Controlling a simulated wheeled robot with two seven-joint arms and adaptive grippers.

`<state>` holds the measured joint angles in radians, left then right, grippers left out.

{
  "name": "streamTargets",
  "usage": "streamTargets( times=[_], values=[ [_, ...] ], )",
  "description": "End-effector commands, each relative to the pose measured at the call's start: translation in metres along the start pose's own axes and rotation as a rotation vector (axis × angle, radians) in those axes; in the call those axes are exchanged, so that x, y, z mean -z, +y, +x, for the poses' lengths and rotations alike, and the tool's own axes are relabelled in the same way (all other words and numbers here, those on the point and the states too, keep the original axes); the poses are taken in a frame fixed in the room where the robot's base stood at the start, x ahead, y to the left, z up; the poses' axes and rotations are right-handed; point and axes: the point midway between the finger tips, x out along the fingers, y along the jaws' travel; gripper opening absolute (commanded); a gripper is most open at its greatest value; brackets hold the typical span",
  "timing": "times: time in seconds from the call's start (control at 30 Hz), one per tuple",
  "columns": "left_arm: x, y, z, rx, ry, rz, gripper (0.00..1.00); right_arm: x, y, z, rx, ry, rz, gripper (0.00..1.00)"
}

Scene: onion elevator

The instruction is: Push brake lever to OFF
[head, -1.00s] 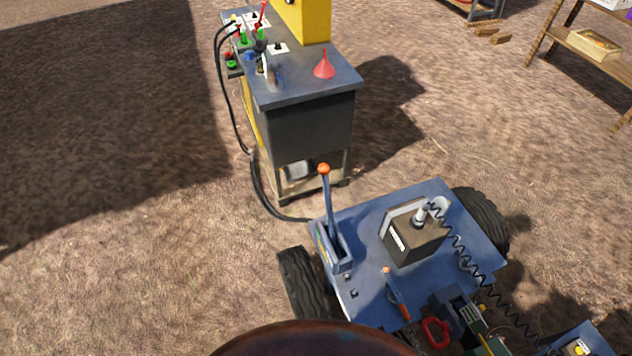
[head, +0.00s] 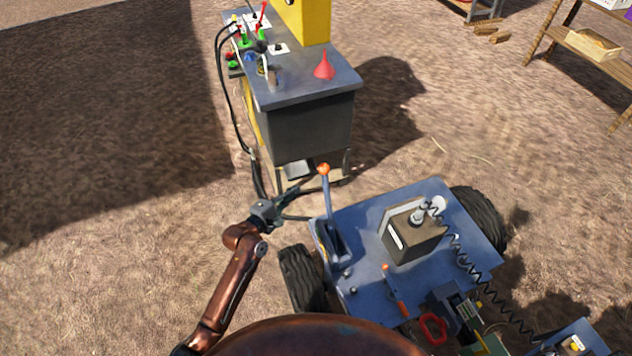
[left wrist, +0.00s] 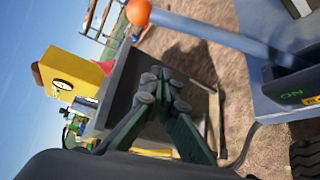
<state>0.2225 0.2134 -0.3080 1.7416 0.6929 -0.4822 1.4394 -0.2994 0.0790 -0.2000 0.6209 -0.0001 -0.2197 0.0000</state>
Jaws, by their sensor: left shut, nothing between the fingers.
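The brake lever (head: 327,205) is a blue-grey handle with an orange ball on top, standing nearly upright in its housing at the left edge of the blue cart deck (head: 365,250). In the left wrist view, the lever (left wrist: 205,33) crosses the top, and a green ON mark (left wrist: 291,94) shows beside its base. My left gripper (head: 312,184) is just left of the lever's upper part, pointing toward it. Its dark fingers (left wrist: 160,82) are closed together and empty. My right gripper is in neither view.
A grey-topped control cabinet (head: 305,85) with a red funnel (head: 324,67) stands behind the cart. A black hose (head: 246,150) hangs at its left side. A box with a white handle (head: 412,240) and a smaller orange-tipped lever (head: 394,288) are on the deck. Open ground lies left.

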Motion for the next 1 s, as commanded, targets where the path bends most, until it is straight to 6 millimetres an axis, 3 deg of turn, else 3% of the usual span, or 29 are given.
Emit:
streamTargets(
  times=[0.33, 0.87, 1.0],
  values=[
    [0.001, -0.001, 0.007, 0.001, 0.001, 0.002, 0.00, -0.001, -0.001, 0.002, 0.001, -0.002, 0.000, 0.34],
    [0.001, -0.003, 0.101, 0.002, 0.001, 0.003, 0.00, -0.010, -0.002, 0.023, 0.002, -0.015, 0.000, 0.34],
    [-0.018, -0.001, 0.094, 0.001, 0.001, 0.001, 0.00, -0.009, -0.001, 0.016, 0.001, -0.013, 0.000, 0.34]
  ],
)
